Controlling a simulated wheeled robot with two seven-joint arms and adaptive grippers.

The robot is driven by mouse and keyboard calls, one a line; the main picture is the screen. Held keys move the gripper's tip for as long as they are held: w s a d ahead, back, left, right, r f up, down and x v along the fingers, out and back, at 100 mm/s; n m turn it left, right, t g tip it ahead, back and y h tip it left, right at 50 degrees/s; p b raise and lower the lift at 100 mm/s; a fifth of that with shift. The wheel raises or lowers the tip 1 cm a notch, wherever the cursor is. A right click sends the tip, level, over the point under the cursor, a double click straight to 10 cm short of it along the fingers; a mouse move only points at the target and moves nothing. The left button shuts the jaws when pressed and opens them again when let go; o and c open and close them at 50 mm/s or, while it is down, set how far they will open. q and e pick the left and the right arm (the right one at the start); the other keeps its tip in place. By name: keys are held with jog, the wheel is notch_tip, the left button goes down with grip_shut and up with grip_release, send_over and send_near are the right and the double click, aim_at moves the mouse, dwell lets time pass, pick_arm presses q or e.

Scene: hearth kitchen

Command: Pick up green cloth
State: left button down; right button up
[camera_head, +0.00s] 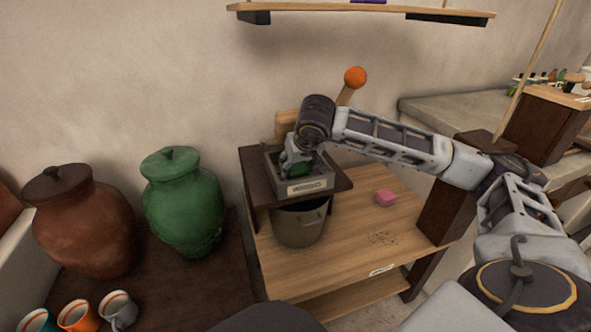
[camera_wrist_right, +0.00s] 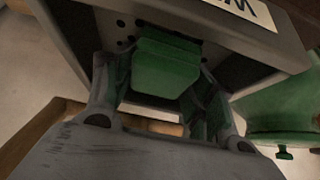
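The green cloth (camera_wrist_right: 165,68) is a small folded block inside a grey labelled box (camera_head: 307,187). A little of the green cloth (camera_head: 297,171) also shows in the head view, partly hidden by my right gripper. My right gripper (camera_head: 298,158) reaches down into the box from above. In the right wrist view the fingers of my right gripper (camera_wrist_right: 163,100) are apart, one on each side of the cloth. I cannot see clear contact between fingers and cloth. My left gripper is not in view.
The box stands on a dark raised shelf (camera_head: 252,171) above a grey bucket (camera_head: 299,224). A pink block (camera_head: 385,197) lies on the wooden table (camera_head: 345,265). A green jar (camera_head: 184,205), a brown jar (camera_head: 84,225) and mugs stand left. A wall shelf (camera_head: 350,8) hangs above.

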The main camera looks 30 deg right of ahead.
jog(key=c, duration=0.4)
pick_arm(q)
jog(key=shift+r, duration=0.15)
pick_arm(e)
jog(key=shift+o, duration=0.2)
jog(key=shift+r, duration=0.25)
